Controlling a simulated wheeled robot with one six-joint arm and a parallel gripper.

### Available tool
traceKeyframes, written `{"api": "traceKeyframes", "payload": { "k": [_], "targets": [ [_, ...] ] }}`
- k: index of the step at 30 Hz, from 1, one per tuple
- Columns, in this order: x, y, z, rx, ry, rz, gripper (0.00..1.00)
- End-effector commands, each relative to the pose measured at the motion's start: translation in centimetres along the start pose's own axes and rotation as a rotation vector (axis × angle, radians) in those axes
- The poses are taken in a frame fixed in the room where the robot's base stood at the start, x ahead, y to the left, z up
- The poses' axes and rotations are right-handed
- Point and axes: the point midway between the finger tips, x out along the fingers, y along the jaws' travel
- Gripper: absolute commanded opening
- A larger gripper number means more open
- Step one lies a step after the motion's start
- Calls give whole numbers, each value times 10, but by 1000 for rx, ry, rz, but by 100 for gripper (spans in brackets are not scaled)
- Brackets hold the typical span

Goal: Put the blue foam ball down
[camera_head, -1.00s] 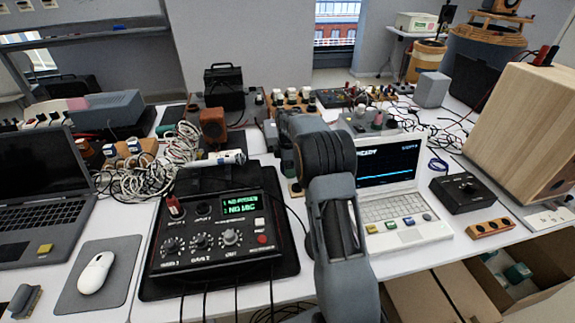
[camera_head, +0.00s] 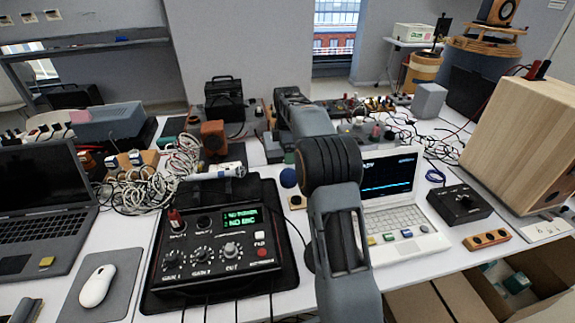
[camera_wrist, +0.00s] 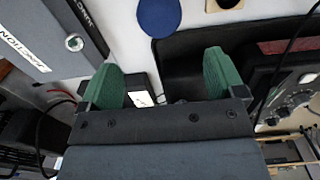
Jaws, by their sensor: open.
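The blue foam ball (camera_head: 289,177) rests on the white table just right of the black mixer's mat, near a small wooden square with a dark hole (camera_head: 297,202). The ball also shows at the top of the wrist view (camera_wrist: 159,17), beyond the fingertips and apart from them. My gripper (camera_wrist: 160,72) is open, with its two green pads wide apart and nothing between them. In the head view my arm hides most of the gripper.
A black mixer (camera_head: 216,238) on a dark mat lies left of the ball. A white laptop (camera_head: 400,205) stands to the right, behind my arm. Tangled white cables (camera_head: 160,180) and a small orange-brown speaker (camera_head: 213,138) crowd the area to the left and back.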

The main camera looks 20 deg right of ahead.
Motion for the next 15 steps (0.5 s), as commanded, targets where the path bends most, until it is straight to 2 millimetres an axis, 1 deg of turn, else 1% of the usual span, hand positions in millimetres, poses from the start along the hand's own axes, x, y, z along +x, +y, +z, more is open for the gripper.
{"api": "traceKeyframes", "payload": {
  "k": [2,4,5,8,11,12,14,15],
  "targets": [
    [-8,-5,-2,22,0,5,88],
    [-16,-14,-7,68,1,14,88],
    [-20,-19,-9,96,2,20,88],
    [-34,-45,-19,225,7,44,88],
    [-46,-80,-29,387,20,73,88],
    [-49,-95,-33,454,27,84,88],
    [-52,-119,-38,556,40,101,88],
    [-52,-135,-41,622,50,111,88]
  ]
}}
